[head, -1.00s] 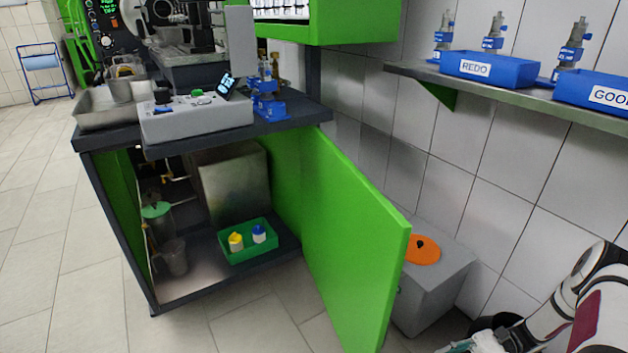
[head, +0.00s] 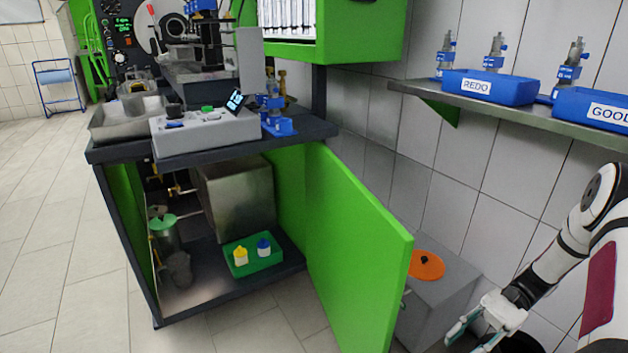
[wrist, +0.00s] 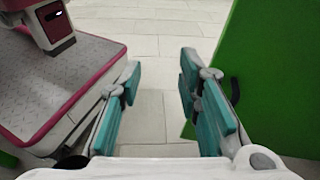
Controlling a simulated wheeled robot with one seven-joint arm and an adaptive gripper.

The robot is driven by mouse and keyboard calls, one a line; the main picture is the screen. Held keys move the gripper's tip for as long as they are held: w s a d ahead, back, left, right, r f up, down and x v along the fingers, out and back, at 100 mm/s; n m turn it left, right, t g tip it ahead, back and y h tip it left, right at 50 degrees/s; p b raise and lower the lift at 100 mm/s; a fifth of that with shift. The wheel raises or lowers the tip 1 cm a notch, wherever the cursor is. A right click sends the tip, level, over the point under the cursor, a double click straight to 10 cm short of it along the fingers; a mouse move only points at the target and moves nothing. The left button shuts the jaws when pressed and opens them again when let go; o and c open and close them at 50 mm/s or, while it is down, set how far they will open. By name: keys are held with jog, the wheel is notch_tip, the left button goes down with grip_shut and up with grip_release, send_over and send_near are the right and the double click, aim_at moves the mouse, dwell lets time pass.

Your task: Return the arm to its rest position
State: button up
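My gripper (head: 466,338) is at the lower right of the head view, at the end of my white and black arm. It is low, to the right of the open green cabinet door (head: 355,245) and in front of the grey bin with the orange lid. In the wrist view my gripper (wrist: 158,95) has its teal-padded fingers spread wide apart. Only floor tiles show between them, and nothing is held. The green door (wrist: 275,75) also stands at the right of the wrist view, close beside the right finger.
A grey bin with an orange lid (head: 427,265) stands by the wall. A shelf (head: 400,86) bears blue REDO (head: 488,86) and GOOD (head: 595,107) bins. The open cabinet holds a green tray (head: 268,262) with two small bottles. Floor at left is clear.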

jog(key=s+a+r+n+h, duration=0.3)
jog(key=a+r+h, duration=0.15)
jog(key=r, duration=0.65)
jog(key=s+a+r+n+h, duration=0.2)
jog(key=a+r+n+h, duration=0.3)
jog(key=r, duration=0.7)
jog(key=s+a+r+n+t+h, duration=0.2)
jog(key=s+a+t, duration=0.1)
jog(key=s, duration=0.6)
jog(key=s+a+r+n+t+h, duration=0.2)
jog(key=s+a+t, duration=0.1)
jog(key=s, duration=0.6)
notch_tip(320, 180, up, 35)
jog(key=t+p, duration=0.3)
jog(key=p, duration=3)
jog(key=shift+d+r+n+t, duration=0.15)
jog(key=shift+d+n+t, duration=0.25)
jog(key=shift+d, duration=0.05)
jog(key=shift+o, duration=0.3)
jog(key=shift+w, duration=0.1)
jog(key=shift+a, duration=0.1)
